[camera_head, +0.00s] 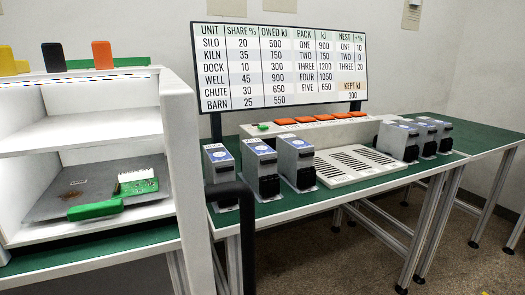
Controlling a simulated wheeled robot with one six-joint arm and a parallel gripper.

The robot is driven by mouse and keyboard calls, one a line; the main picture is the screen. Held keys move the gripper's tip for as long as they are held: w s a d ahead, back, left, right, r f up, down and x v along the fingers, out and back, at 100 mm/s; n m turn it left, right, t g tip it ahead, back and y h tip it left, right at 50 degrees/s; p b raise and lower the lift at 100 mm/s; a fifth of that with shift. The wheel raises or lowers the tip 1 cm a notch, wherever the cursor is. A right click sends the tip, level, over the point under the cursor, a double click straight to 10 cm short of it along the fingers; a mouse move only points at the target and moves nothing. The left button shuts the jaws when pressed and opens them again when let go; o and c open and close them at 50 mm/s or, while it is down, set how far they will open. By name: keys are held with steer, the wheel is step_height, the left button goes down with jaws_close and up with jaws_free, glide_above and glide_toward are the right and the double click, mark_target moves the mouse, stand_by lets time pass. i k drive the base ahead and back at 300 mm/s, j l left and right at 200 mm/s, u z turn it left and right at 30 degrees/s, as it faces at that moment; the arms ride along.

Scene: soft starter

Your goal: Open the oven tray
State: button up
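On the left, a white open-fronted cabinet (85,132) stands on a green-topped table. In its lower compartment lies a flat dark grey tray (55,203) with a green handle (95,210) along its front edge. The handle sits near the cabinet's front opening. I cannot tell how far the tray is drawn out. My gripper is not in view.
A second green-topped table (350,190) on the right holds several grey-and-black units, a white slotted plate (355,165) and a panel of orange buttons. A board with a number table (280,65) stands behind it. Coloured blocks (103,54) stand on the cabinet's top. Floor shows at lower right.

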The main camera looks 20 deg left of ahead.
mark_target(80, 192)
steer(key=i+l+u, duration=0.75)
steer(key=l+u, duration=0.15)
steer(key=u, duration=1.6)
steer(key=k+j+u, duration=0.2)
steer(key=i+j, duration=0.1)
steer(key=j, duration=0.3)
steer(key=j+u, duration=0.15)
steer(key=j, duration=0.2)
steer(key=i+l+u, duration=0.1)
steer(key=i+u, duration=0.2)
steer(key=i, duration=0.4)
